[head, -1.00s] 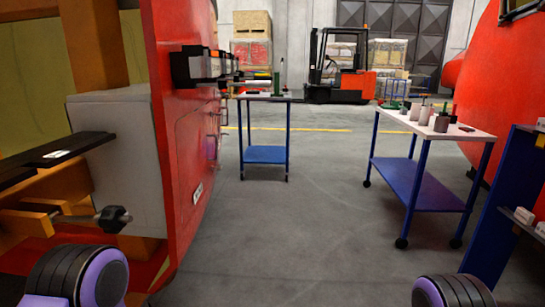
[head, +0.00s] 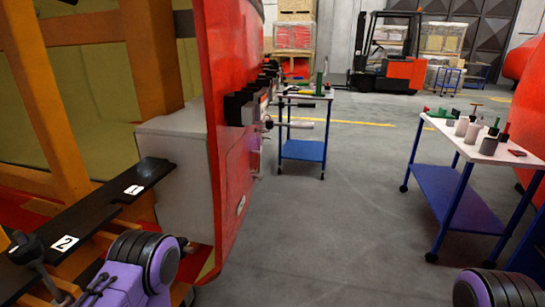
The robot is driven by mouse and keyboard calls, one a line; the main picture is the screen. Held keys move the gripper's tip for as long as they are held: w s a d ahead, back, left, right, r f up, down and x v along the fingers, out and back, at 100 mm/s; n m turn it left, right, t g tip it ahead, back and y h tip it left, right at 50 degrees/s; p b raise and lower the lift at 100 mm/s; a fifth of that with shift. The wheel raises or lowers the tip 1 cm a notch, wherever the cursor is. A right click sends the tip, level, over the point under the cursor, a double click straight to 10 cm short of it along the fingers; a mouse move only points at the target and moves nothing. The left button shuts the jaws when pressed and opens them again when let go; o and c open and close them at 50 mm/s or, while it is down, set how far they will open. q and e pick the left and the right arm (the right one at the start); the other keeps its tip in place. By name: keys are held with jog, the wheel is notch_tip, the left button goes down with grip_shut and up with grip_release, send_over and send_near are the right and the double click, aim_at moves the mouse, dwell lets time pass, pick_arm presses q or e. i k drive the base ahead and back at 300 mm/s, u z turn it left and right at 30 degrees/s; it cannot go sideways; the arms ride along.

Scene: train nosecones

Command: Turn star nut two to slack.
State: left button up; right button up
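Star nut two (head: 25,247) is a black star-shaped knob on a rod at the lower left of the head view, beside the white label 2 (head: 65,243). The label sits on a long black bar (head: 105,212), which also carries label 1 (head: 134,190) farther away. Part of my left arm, purple and black, shows right of the nut, in front of the orange frame. Part of my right arm shows at the bottom right corner. Neither gripper's fingertips can be made out, and nothing is seen touching star nut two.
The red nosecone wall (head: 228,165) rises right of the bar, with a grey box (head: 185,150) behind it. A small blue trolley (head: 303,150) and a longer trolley (head: 440,195) with several containers stand to the right. The grey floor between is free. A forklift (head: 388,70) is at the back.

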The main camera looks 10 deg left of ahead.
aim_at(30, 254)
jog(key=z, duration=0.2)
jog(key=k, duration=0.55)
jog(key=u, duration=1.15)
jog(key=i, duration=0.5)
jog(key=z, duration=0.1)
